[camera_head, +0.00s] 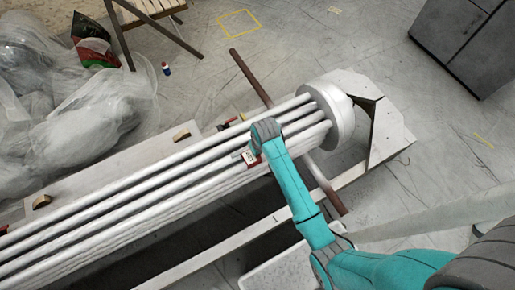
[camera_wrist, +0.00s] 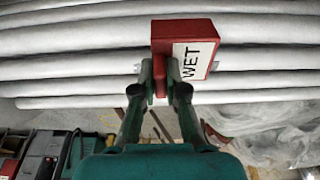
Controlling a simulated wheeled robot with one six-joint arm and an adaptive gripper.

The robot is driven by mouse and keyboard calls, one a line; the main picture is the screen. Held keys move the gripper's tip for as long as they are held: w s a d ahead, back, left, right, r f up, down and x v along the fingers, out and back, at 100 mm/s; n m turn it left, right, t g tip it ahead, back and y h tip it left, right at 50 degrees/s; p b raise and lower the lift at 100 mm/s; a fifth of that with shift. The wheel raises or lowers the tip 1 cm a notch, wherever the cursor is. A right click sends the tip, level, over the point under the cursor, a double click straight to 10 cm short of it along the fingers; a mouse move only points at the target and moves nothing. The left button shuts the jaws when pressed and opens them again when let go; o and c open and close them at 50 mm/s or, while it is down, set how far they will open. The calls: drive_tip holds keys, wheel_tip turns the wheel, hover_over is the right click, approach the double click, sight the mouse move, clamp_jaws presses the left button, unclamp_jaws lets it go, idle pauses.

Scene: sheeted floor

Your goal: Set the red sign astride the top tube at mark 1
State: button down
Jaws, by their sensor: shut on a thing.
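The red sign (camera_wrist: 164,30) has a white face reading WET. My gripper (camera_wrist: 160,70) is shut on its lower part in the wrist view, with the tubes behind it. Several pale grey tubes (camera_head: 130,195) run from lower left to a round end flange (camera_head: 337,115). Whether the sign touches a tube cannot be told. A small dark mark (camera_head: 277,218) shows on the front rail; its number is unreadable.
A brown bar (camera_head: 250,77) crosses under the tubes near the flange. Wooden wedges (camera_head: 182,135) lie on the board behind the tubes. Plastic-wrapped bundles (camera_head: 90,125) fill the left. A grey cabinet (camera_head: 465,40) stands upper right. The floor behind the flange is open.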

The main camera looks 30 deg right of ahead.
drive_tip(key=shift+f, duration=2.05)
drive_tip(key=shift+f, duration=0.1)
drive_tip(key=c, duration=1.1)
unclamp_jaws()
drive_tip(key=shift+c, duration=0.2)
wheel_tip(320, 180, up, 12)
drive_tip(key=s, duration=0.2)
drive_tip(key=shift+s, duration=0.2)
drive_tip(key=shift+f, duration=0.1)
